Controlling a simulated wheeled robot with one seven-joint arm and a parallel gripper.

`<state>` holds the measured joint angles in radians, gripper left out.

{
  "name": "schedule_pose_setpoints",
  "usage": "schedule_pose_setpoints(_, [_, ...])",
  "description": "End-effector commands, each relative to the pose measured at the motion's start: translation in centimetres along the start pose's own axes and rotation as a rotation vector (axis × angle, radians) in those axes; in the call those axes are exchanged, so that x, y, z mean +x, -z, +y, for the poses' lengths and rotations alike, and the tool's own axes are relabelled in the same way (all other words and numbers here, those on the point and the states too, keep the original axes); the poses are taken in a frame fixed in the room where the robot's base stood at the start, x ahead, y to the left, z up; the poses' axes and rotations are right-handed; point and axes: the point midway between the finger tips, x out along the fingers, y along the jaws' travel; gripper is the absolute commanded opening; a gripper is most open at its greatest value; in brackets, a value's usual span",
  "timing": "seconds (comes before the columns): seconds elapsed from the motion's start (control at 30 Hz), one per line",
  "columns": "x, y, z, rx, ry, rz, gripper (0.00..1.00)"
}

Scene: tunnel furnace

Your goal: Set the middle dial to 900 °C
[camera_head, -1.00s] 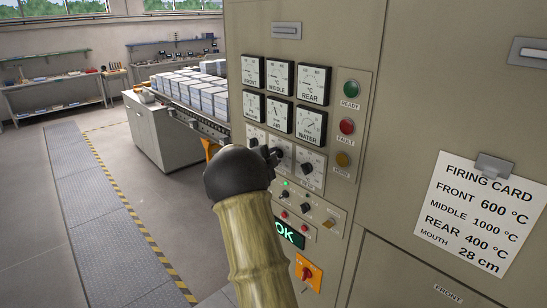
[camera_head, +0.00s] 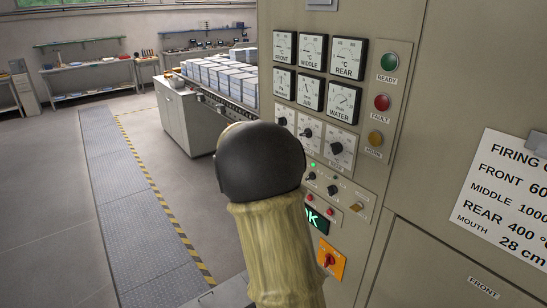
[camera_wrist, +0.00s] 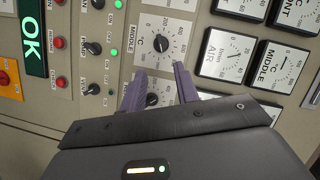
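The middle dial (camera_head: 306,132) is a white plate with a dark knob, between the front dial (camera_head: 282,121) and the rear dial (camera_head: 338,148) on the furnace panel. In the wrist view, turned sideways, the middle dial's knob (camera_wrist: 162,43) lies just beyond my fingertips. Its numbered scale shows, but I cannot read the setting surely. My gripper (camera_wrist: 160,70) is open and empty; the rear dial's knob (camera_wrist: 152,99) shows between its purple fingers. I cannot tell how far the tips are from the panel. In the head view my dark wrist hides the gripper.
Gauges (camera_head: 312,50) sit above the dials; switches, red buttons and the OK display (camera_head: 316,218) sit below. A firing card (camera_head: 505,195) reads middle 1000 °C. Open floor (camera_head: 60,200) lies left.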

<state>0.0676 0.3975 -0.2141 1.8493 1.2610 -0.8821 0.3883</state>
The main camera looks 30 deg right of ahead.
Motion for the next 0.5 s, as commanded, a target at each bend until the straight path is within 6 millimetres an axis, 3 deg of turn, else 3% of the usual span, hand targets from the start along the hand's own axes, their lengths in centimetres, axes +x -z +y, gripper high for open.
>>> schedule_pose_setpoints(0.2, [-3.9, -0.2, 0.1, 0.002, 0.002, -0.003, 0.31])
schedule_pose_setpoints(0.5, [-5.1, 0.0, 0.0, 0.0, 0.0, 0.0, 0.31])
